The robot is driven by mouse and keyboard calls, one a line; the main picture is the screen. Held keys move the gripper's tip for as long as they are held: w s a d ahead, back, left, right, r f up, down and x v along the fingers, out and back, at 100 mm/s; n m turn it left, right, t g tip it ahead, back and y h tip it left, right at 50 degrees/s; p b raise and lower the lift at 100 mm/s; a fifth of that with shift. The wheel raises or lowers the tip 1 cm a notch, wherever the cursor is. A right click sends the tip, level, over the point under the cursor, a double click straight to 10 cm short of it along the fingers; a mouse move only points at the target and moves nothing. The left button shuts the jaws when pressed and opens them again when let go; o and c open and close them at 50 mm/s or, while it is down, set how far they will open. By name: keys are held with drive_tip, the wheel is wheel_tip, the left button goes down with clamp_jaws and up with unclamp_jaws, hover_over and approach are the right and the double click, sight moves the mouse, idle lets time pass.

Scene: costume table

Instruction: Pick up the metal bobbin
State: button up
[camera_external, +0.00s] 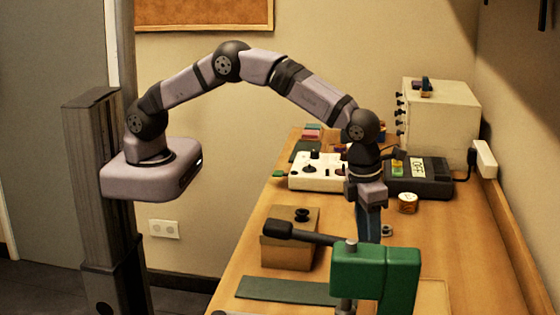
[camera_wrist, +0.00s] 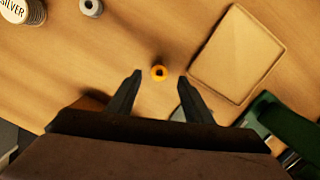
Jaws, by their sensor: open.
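A small grey metal bobbin (camera_wrist: 91,7) with a dark centre hole lies on the wooden table at the top edge of the wrist view. In the external view a small grey ring-like piece (camera_external: 387,231), apparently the same bobbin, lies just right of my gripper (camera_external: 368,236). In the wrist view my gripper (camera_wrist: 160,76) is open with nothing held. A small orange-yellow ring (camera_wrist: 159,73) with a dark hole shows between the fingertips. The grey bobbin is beyond them, up and left. The external view hides the orange ring.
A spool marked SILVER (camera_wrist: 22,12) stands left of the bobbin. A shallow tan tray (camera_wrist: 201,73) lies right of the fingers. A green press (camera_external: 375,275) with a dark lever and a wooden box (camera_external: 290,252) stand close by. A black device (camera_external: 420,180) is farther back.

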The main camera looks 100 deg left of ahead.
drive_tip(key=shift+w+a+f+p, duration=0.15)
drive_tip(key=shift+f+p, duration=0.85)
drive_tip(key=shift+f, duration=1.25)
drive_tip(key=c, duration=1.1)
